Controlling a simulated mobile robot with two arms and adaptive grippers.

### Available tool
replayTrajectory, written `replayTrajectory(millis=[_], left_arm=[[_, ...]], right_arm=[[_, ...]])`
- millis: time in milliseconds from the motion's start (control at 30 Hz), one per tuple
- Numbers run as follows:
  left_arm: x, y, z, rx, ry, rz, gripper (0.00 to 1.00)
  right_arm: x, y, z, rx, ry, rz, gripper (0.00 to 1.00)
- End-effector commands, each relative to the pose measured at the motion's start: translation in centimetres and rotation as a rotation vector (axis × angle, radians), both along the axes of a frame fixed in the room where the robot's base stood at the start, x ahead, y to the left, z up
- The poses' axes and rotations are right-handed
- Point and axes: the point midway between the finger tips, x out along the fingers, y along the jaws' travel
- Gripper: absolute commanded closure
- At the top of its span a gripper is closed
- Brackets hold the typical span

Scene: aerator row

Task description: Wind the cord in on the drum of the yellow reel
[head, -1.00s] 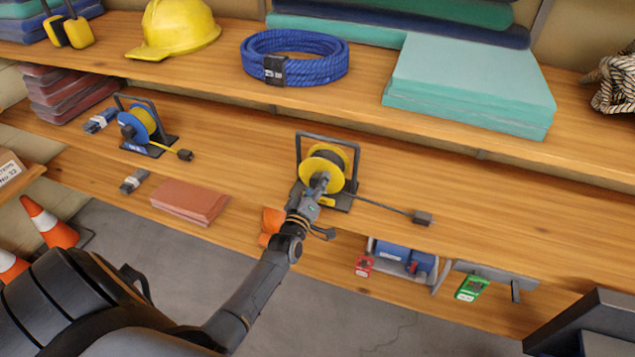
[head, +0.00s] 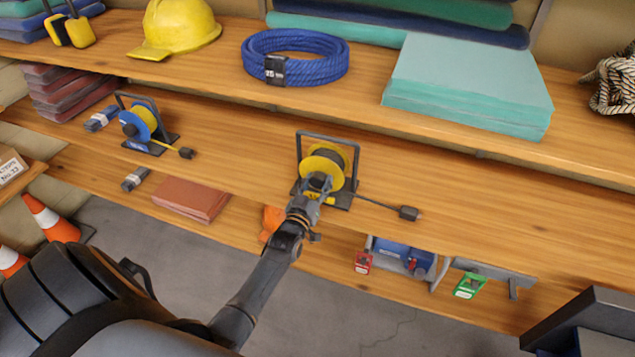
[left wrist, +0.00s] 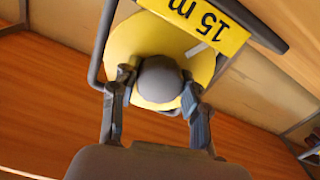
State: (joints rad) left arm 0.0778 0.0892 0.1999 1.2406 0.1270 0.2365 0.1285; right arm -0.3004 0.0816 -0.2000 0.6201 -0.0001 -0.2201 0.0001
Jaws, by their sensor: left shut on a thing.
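The yellow reel (head: 323,163) stands on the middle shelf in a dark frame, with dark cord on its drum. A length of cord runs from it to the right along the shelf, ending in a dark plug (head: 410,213). My left gripper (head: 318,184) is at the front of the reel. In the left wrist view, its fingers are closed on the grey crank knob (left wrist: 160,80) before the yellow disc (left wrist: 130,40). A yellow "15 m" label (left wrist: 205,18) shows above. The gripper hides part of the crank. My right gripper is not in view.
A blue reel (head: 140,124) with a yellow cord stands to the left. A shelf above holds a yellow helmet (head: 178,28), a coiled blue rope (head: 320,72) and teal sheets (head: 470,80). The shelf right of the plug is clear.

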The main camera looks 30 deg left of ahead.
Motion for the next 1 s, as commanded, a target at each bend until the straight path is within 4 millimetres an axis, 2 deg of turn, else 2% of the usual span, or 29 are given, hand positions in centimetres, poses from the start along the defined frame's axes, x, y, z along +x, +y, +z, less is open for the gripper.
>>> replayTrajectory(millis=[567,600,700,1000], left_arm=[[-0.07,-0.06,-0.22,0.029,0.012,-0.001,0.86],[-0.07,-0.06,-0.22,0.029,0.012,-0.001,0.48],[-0.05,-0.05,-0.19,0.029,0.011,-0.001,0.31],[-0.10,-0.03,-0.08,0.030,0.009,0.000,0.31]], right_arm=[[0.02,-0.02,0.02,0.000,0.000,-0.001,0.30],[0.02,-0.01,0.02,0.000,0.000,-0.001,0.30],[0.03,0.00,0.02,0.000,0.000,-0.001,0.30],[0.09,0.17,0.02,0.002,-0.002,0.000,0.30]])
